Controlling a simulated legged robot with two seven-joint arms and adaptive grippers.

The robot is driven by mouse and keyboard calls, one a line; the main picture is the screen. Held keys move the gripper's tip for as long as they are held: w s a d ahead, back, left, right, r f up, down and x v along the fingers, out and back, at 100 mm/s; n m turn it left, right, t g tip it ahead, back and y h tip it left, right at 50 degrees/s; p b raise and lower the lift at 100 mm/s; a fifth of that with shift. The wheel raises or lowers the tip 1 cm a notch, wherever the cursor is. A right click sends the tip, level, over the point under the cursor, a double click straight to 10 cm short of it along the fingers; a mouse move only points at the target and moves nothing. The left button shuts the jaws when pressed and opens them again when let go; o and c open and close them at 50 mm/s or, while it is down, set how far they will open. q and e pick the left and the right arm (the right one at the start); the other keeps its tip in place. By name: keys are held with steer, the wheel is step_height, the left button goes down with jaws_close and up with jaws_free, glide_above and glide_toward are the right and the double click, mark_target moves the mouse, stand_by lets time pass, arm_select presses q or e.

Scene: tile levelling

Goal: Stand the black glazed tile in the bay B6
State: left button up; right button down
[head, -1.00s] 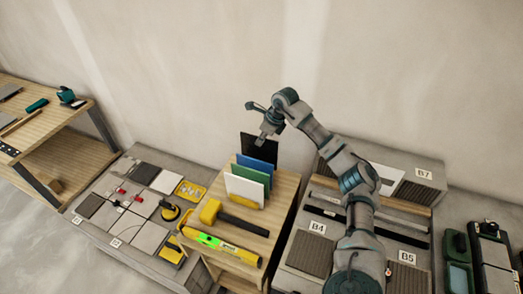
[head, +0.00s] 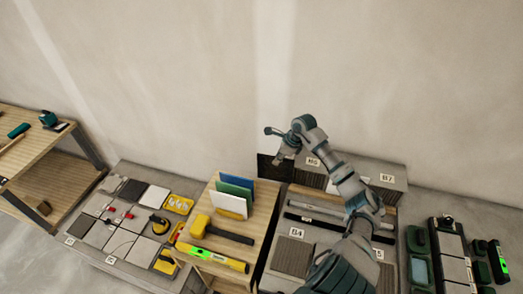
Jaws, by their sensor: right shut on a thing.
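The black glazed tile (head: 270,169) hangs upright from my right gripper (head: 282,160), which is shut on it. The tile is right of the wooden stand and just left of the bay marked B6 (head: 313,162); it appears apart from the bay, though the depth gap is hard to judge. My right arm covers part of the bay area to the right of the B6 label. My left gripper is not in view.
Blue (head: 234,181), green and white tiles stand in a rack on the wooden stand (head: 258,218). A black-handled yellow mallet (head: 220,232) and a yellow level (head: 212,257) lie in front. Bays B4 (head: 297,232) and B7 (head: 387,178) are nearby.

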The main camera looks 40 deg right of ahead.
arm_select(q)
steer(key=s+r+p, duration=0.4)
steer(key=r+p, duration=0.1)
arm_select(e)
steer(key=s+d+r, duration=0.4)
steer(key=s+d, duration=0.4)
steer(key=s, duration=0.3)
arm_select(q)
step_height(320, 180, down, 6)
steer(key=b, duration=0.5)
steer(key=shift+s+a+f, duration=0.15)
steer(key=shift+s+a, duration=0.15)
arm_select(e)
step_height(320, 180, down, 8)
steer(key=shift+s+d+f+m, duration=0.2)
steer(key=shift+s+d+m, duration=0.1)
steer(key=shift+d, duration=0.15)
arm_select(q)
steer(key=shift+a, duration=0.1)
arm_select(e)
steer(key=shift+a, duration=0.15)
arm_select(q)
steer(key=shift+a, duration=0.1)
arm_select(e)
steer(key=shift+s, duration=0.1)
